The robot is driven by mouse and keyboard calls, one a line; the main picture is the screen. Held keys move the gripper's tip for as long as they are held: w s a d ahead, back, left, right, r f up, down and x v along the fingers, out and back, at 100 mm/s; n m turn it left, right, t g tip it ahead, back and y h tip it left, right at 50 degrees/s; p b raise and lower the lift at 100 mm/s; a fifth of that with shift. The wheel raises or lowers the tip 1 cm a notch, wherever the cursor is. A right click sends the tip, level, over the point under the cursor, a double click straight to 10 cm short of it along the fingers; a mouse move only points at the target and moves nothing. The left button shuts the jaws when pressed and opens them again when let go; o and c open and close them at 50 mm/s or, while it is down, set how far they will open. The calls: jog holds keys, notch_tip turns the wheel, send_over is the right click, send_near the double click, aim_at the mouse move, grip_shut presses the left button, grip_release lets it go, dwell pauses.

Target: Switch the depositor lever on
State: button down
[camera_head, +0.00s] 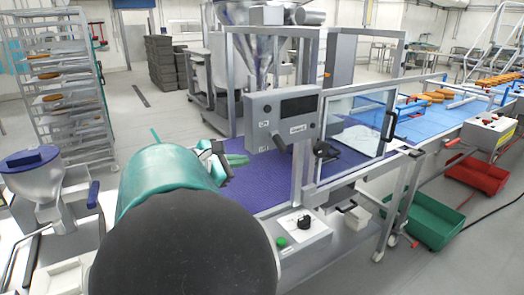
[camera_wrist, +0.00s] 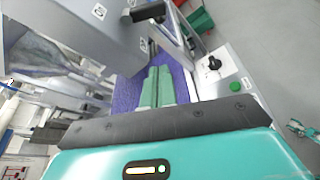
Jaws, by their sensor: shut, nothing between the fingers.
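The depositor's grey control box (camera_head: 257,108) hangs on the machine frame, with a dark display and small white labels. A dark lever (camera_head: 279,144) sticks out low on its front. In the wrist view a black lever handle (camera_wrist: 148,13) shows at the top, beside the grey box (camera_wrist: 75,32). My gripper (camera_head: 238,160) has green fingers and is just left of and below the box, over the purple belt. In the wrist view my gripper (camera_wrist: 158,74) has its fingers side by side, shut and empty. The fingertips are apart from the lever.
The purple belt (camera_head: 255,190) runs under the box. A clear guard door (camera_head: 352,130) stands to the right. A lower panel (camera_head: 310,250) carries a black knob (camera_head: 304,222) and a green button (camera_head: 282,242). A rack (camera_head: 65,100) stands left; a green crate (camera_head: 433,222) is on the floor.

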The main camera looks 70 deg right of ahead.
aim_at(275, 141)
jog(key=s+d, duration=0.6)
jog(key=d, duration=0.1)
jog(key=shift+s+r, duration=0.3)
jog(key=shift+s, duration=0.05)
dwell(0.4)
jog(key=shift+s+a+r+n+y, duration=0.15)
jog(key=shift+a+r+n+y, duration=0.15)
jog(key=shift+n, duration=0.3)
jog(key=n, duration=0.1)
jog(key=g, duration=0.1)
jog(key=r+n+y, duration=0.1)
jog(key=shift+s+a+n, duration=0.25)
jog(key=shift+n, duration=0.05)
jog(key=n, duration=0.1)
jog(key=r+n+g+y, duration=0.1)
jog(key=n+g, duration=0.1)
jog(key=shift+s+a+r+n+y, duration=0.1)
jog(key=shift+s+r+n+y, duration=0.2)
jog(key=shift+r, duration=0.1)
